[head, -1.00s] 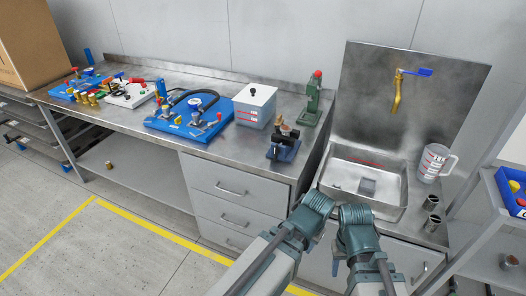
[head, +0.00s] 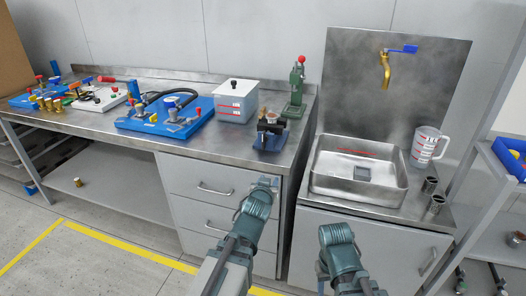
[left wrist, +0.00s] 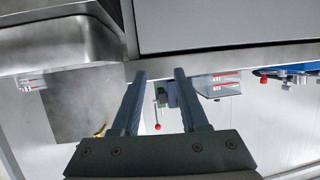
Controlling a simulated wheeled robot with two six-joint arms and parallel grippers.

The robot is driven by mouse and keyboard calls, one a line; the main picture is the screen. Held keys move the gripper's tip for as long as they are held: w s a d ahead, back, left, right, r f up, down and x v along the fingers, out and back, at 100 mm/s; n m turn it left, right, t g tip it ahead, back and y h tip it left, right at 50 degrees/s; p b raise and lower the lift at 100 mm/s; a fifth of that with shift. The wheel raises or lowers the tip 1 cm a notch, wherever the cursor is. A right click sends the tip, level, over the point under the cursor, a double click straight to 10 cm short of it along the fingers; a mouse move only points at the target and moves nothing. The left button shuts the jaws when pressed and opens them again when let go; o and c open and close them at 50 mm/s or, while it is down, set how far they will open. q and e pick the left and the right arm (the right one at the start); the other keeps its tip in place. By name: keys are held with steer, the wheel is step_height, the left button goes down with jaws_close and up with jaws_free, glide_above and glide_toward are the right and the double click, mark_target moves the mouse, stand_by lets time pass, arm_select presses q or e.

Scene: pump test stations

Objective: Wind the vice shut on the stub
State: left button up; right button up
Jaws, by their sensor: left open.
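The small blue bench vice (head: 270,138) stands near the front right corner of the steel bench. A brownish stub (head: 271,117) shows at its top; I cannot tell how it sits between the jaws. In the left wrist view the vice (left wrist: 172,95) is a small dark blue block beyond my fingers. My left gripper (left wrist: 160,75) is open and empty, its two dark fingers spread apart. In the head view my left arm ends below and in front of the vice, apart from it. My right arm is low in front of the sink cabinet; its fingers are not clearly visible.
A green press (head: 297,88) with a red knob stands behind the vice, and a white lidded box (head: 237,102) to its left. A blue pump board (head: 165,120) lies further left. The sink (head: 358,170) is on the right. Open floor lies before the drawers.

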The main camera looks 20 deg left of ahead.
mark_target(262, 137)
arm_select(q)
steer(key=a+r+m+t+h+b, duration=0.1)
steer(key=a+r+t+h+b, duration=0.1)
steer(key=a+r+t+b, duration=0.5)
arm_select(e)
step_height(262, 137, down, 12)
steer(key=b, duration=0.2)
arm_select(q)
steer(key=shift+t, duration=0.7)
steer(key=p+x, duration=0.1)
steer(key=x, duration=0.3)
steer(key=d+f+p+x, duration=0.1)
steer(key=p+x, duration=0.1)
steer(key=x, duration=0.2)
steer(key=f+p+x, duration=0.1)
steer(key=p+x, duration=0.1)
steer(key=x, duration=0.2)
steer(key=shift+w+d+r, duration=0.15)
steer(key=shift+w+d, duration=0.1)
steer(key=shift+w, duration=0.4)
arm_select(e)
step_height(262, 137, up, 6)
steer(key=shift+f, duration=0.15)
arm_select(q)
jaws_close()
